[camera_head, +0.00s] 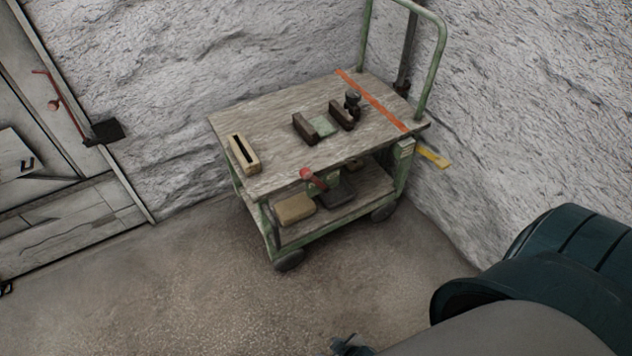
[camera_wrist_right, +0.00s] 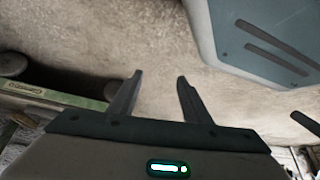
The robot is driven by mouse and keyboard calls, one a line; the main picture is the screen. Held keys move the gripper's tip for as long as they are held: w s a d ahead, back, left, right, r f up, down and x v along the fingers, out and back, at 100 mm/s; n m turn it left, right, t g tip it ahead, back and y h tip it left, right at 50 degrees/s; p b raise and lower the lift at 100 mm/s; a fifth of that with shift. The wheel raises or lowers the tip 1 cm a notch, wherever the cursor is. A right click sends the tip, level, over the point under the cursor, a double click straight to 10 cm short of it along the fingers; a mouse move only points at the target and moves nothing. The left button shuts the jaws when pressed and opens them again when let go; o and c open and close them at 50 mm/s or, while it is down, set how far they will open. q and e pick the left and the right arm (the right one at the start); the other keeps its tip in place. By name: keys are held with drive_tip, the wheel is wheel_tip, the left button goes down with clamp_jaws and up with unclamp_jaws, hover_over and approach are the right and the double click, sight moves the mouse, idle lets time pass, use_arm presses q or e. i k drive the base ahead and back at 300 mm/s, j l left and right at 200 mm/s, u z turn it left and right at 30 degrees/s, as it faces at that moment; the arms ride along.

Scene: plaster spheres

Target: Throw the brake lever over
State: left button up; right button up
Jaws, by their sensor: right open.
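A lever with a red knob (camera_head: 306,173) sticks out from the front edge of the cart (camera_head: 225,125), just below the wooden top. Its lower part is dark and small, so its exact angle is hard to tell. My right gripper (camera_wrist_right: 158,85) is open and empty in the right wrist view, with bare floor beyond its fingers. In the head view only a dark bit of my right gripper (camera_head: 350,346) shows at the bottom edge, in front of the cart and well short of the lever. My left gripper cannot be made out.
The cart top bears a slotted wooden block (camera_head: 243,155) and a dark clamp-like fixture (camera_head: 352,103). A tan block (camera_head: 294,208) lies on the lower shelf. A rough wall stands behind; a door with a red handle (camera_head: 62,104) is at left. Floor (camera_head: 230,290) before the cart is clear.

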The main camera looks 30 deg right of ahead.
sight(305, 172)
drive_tip(key=i+j+z, duration=0.1)
drive_tip(key=z, duration=1.25)
drive_tip(key=i+j+z, duration=0.1)
drive_tip(key=j+z, duration=0.85)
drive_tip(key=k+j+z, duration=0.1)
drive_tip(key=j+z, duration=0.35)
drive_tip(key=k+j, duration=0.1)
drive_tip(key=j, duration=0.3)
drive_tip(key=k+j+z, duration=0.1)
drive_tip(key=j, duration=0.3)
drive_tip(key=k+j, duration=0.1)
drive_tip(key=j, duration=0.3)
drive_tip(key=k+j+z, duration=0.1)
drive_tip(key=j, duration=0.3)
drive_tip(key=k+j, duration=0.15)
drive_tip(key=j, duration=0.25)
drive_tip(key=k+j+z, duration=0.1)
drive_tip(key=j, duration=0.3)
